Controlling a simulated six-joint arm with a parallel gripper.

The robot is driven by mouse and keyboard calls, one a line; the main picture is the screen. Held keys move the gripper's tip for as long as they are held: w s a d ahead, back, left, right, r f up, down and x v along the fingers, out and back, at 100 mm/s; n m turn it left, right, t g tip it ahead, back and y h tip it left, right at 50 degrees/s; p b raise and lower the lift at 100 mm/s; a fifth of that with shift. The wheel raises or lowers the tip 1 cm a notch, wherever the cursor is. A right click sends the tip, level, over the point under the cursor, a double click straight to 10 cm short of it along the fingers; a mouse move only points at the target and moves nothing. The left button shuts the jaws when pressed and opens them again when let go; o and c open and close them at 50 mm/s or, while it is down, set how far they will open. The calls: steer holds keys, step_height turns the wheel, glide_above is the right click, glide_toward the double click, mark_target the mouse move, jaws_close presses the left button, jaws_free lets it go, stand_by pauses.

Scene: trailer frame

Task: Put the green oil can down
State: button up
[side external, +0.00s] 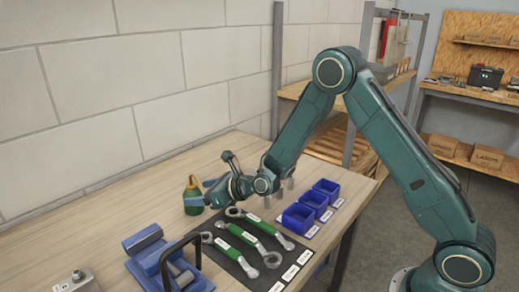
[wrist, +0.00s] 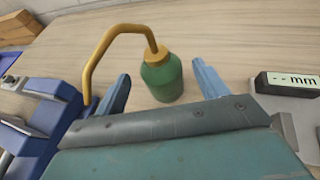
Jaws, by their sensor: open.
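The green oil can (side external: 193,198) stands upright on the wooden bench, to the left of my gripper in the side view. In the wrist view the oil can (wrist: 162,76) has a green body, a brass cap and a long bent brass spout reaching left. My gripper (wrist: 162,88) is open, with one blue finger on each side of the can and a visible gap to the right finger. The spout passes over the left finger; I cannot tell whether they touch. In the side view my gripper (side external: 205,191) is partly hidden by my wrist.
A dark mat (side external: 229,257) with green-handled wrenches lies in front. Blue bins (side external: 326,187) stand to the right. A blue vise (side external: 146,241) is at the front left. A gauge marked mm (wrist: 288,84) is right of the can. The bench (side external: 95,212) behind is clear.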

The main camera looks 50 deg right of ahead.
steer(key=v, duration=0.8)
steer(key=shift+s+r, duration=0.1)
steer(key=shift+s, duration=0.05)
stand_by(0.5)
steer(key=s+r+n+g, duration=0.3)
steer(key=s+r+n, duration=0.75)
steer(key=n, duration=0.65)
steer(key=s+d+r+n+g+h, duration=0.2)
steer(key=s+n, duration=0.5)
steer(key=s, duration=0.4)
steer(key=s+d+r+n+g+h, duration=0.2)
steer(key=s+d+r+n, duration=0.1)
steer(key=s+n, duration=0.5)
steer(key=s+d, duration=0.1)
steer(key=s, duration=0.2)
steer(key=shift+o, duration=0.5)
